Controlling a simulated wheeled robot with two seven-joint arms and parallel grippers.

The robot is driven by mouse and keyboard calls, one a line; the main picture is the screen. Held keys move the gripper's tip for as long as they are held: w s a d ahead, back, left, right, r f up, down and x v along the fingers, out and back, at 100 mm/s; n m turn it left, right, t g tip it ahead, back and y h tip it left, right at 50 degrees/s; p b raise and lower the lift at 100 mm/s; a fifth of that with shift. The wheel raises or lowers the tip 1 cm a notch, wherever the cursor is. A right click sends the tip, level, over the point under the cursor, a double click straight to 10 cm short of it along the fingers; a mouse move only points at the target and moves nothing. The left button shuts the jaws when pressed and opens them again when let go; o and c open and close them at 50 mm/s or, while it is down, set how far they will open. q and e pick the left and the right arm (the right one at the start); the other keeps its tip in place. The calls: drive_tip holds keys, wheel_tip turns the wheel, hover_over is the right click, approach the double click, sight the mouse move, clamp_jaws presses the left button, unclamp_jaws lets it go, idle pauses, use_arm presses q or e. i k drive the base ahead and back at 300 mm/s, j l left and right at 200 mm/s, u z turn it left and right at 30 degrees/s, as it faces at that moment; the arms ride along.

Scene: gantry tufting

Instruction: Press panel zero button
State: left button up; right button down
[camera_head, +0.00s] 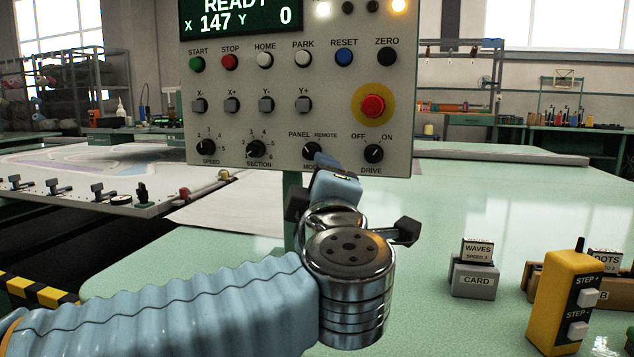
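The grey control panel (330,110) stands upright ahead of me. Its black ZERO button (387,56) is at the upper right, right of the blue RESET button (344,57) and above the red emergency button (373,106). The display (243,18) reads READY, X 147, Y 0. My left arm comes in from the left, and its gripper (325,162) is just in front of the panel's lower edge, near the MODE knob (311,150) and well below ZERO. Its fingers are mostly hidden behind my wrist, so open or shut cannot be told. My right gripper is out of view.
A grey CARD holder (475,281) with a WAVES card and a yellow STEP pendant (562,300) stand on the green table (440,215) at the right. A lever rail (90,195) is at the left. The table between panel and card holder is clear.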

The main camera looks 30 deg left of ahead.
sight(388, 54)
drive_tip(key=k+l, duration=0.8)
